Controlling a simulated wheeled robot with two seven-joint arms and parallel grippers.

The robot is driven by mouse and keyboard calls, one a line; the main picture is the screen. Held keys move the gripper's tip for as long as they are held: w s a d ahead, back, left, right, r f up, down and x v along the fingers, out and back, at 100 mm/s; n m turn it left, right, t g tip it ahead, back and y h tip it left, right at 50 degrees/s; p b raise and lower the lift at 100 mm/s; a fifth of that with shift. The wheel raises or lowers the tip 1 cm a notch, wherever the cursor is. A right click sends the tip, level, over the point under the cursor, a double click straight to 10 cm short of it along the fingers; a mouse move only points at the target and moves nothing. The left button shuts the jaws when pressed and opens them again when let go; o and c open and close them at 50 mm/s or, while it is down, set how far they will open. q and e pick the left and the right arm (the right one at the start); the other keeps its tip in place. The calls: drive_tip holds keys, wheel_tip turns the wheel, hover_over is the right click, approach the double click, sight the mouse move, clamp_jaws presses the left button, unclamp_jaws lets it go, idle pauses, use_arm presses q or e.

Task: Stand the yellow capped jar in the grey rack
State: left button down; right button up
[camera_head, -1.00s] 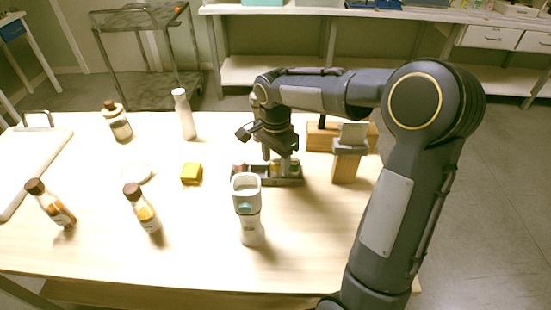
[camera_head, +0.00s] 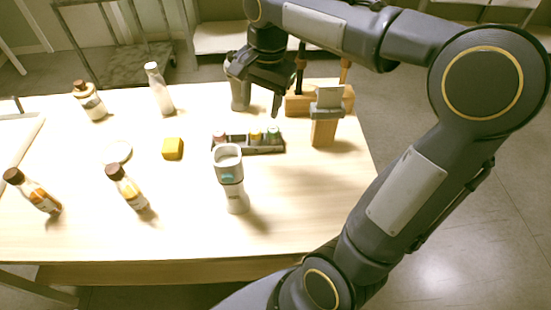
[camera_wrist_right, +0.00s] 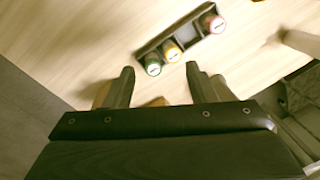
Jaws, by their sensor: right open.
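The yellow capped jar (camera_head: 256,135) stands in the grey rack (camera_head: 262,150), beside a green capped jar (camera_head: 273,133). A red capped jar (camera_head: 220,136) is at the rack's other end. In the right wrist view the yellow cap (camera_wrist_right: 171,49) sits between the green cap (camera_wrist_right: 153,66) and an empty stretch of the rack (camera_wrist_right: 190,36), with the red cap (camera_wrist_right: 213,22) beyond. My right gripper (camera_head: 256,92) is open and empty, above and behind the rack, apart from the jars. Its two fingers (camera_wrist_right: 160,72) also show in the wrist view. My left gripper is out of view.
A white cup-topped bottle (camera_head: 233,190) stands in front of the rack. A wooden block with a grey top (camera_head: 324,130) is to its right, and a grey canister (camera_head: 240,97) behind.

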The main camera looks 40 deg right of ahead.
drive_tip(key=s+a+f+n+t+y, duration=0.1)
drive_tip(key=s+a+f+n+t, duration=0.1)
drive_tip(key=s+n, duration=0.3)
drive_tip(key=s+a+f+n+t+y, duration=0.2)
drive_tip(key=s+a+f+n, duration=0.2)
drive_tip(key=s, duration=0.8)
drive_tip(key=shift+a+f+n+t, duration=0.3)
drive_tip(key=shift+f+n, duration=0.3)
drive_tip(key=shift+n, duration=0.2)
drive_tip(key=shift+s, duration=0.1)
